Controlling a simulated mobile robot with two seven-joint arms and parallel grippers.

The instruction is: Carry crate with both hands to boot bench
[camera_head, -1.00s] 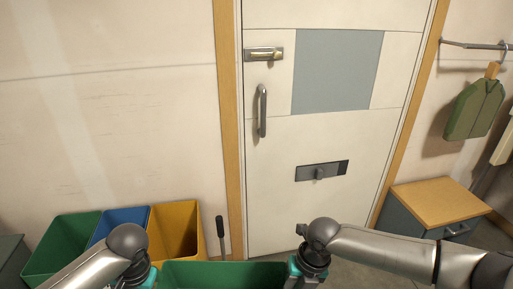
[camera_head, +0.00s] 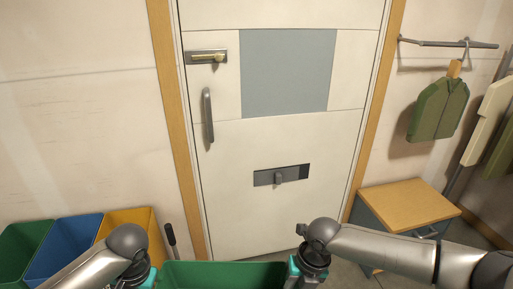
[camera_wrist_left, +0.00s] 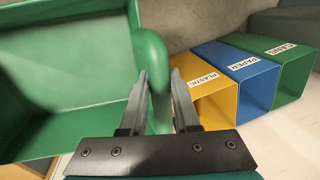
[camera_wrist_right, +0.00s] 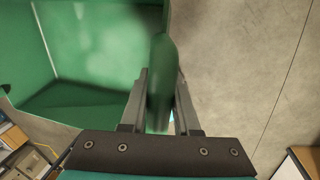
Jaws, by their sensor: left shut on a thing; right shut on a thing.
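The green crate (camera_head: 222,275) is at the bottom middle of the head view, between my two arms; only its upper part shows. My left gripper (camera_wrist_left: 160,85) is shut on the crate's rounded green handle in the left wrist view. My right gripper (camera_wrist_right: 161,85) is shut on the handle at the other side in the right wrist view. The crate's inside (camera_wrist_right: 95,60) looks empty where it shows. The boot bench is probably the low grey cabinet with a wooden top (camera_head: 408,205) at the right, beside the door; its top is bare.
A closed white door (camera_head: 270,150) stands ahead. Yellow (camera_wrist_left: 212,100), blue (camera_wrist_left: 240,75) and green (camera_wrist_left: 280,75) bins stand at the left, labelled plastic, paper and cans. A green jacket (camera_head: 438,108) hangs from a rail (camera_head: 450,43) above the cabinet.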

